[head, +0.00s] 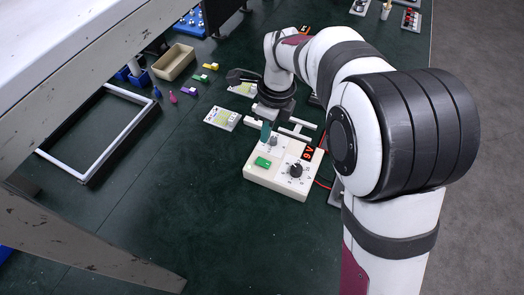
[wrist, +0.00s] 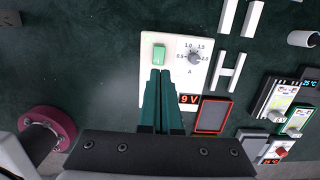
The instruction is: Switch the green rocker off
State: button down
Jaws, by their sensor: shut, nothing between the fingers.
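The green rocker (head: 263,162) sits on the top of a cream control box (head: 290,187), near its left side. In the wrist view the rocker (wrist: 159,52) is upright in the picture, with a small pale mark on its lower part; I cannot tell which end is pressed in. My gripper (head: 265,138) points down over the far part of the box, with teal fingers shut and empty. In the wrist view the fingertips (wrist: 160,72) end just below the rocker. I cannot tell whether they touch the box.
A dark dial knob (head: 295,170) and a red 9 V display (head: 308,153) are on the same box. Labelled panels (head: 222,118) and white bars (head: 297,128) lie beyond it. A white-rimmed frame (head: 97,175) lies left. The green tabletop between is clear.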

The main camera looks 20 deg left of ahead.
aim_at(261, 160)
jog(key=f, duration=0.7)
jog(key=a+f, duration=0.1)
jog(key=f, duration=0.2)
jog(key=shift+a+f, duration=0.1)
jog(key=shift+f, duration=0.05)
jog(key=shift+f, duration=0.2)
jog(key=shift+d+r, duration=0.15)
jog(key=shift+d, duration=0.6)
notch_tip(261, 160, up, 14)
jog(key=d, duration=0.1)
jog(key=shift+d, duration=0.35)
